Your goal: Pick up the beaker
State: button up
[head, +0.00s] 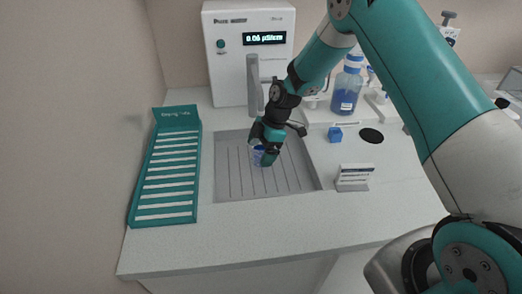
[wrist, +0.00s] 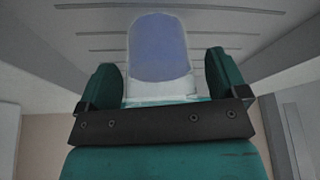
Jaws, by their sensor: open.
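The beaker (head: 258,153) stands in the grooved sink tray (head: 235,181), small and bluish, partly hidden by my gripper (head: 265,157) in the head view. In the wrist view the beaker (wrist: 159,50) shows as a clear vessel with a blue-violet area. It is centred between the two green fingers of my gripper (wrist: 162,83). The fingers are apart, with a gap on each side of the beaker. Its lower end is partly hidden by the dark gripper bar.
A white dispenser unit (head: 228,70) with a display and grey spout (head: 255,80) stands behind the tray. A teal rack (head: 166,170) is at left. The front counter is clear.

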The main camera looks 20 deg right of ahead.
jog(key=shift+a+f, duration=0.1)
jog(key=shift+f, duration=0.1)
jog(key=c, duration=1.1)
jog(key=shift+o, duration=0.2)
jog(key=shift+r, duration=0.15)
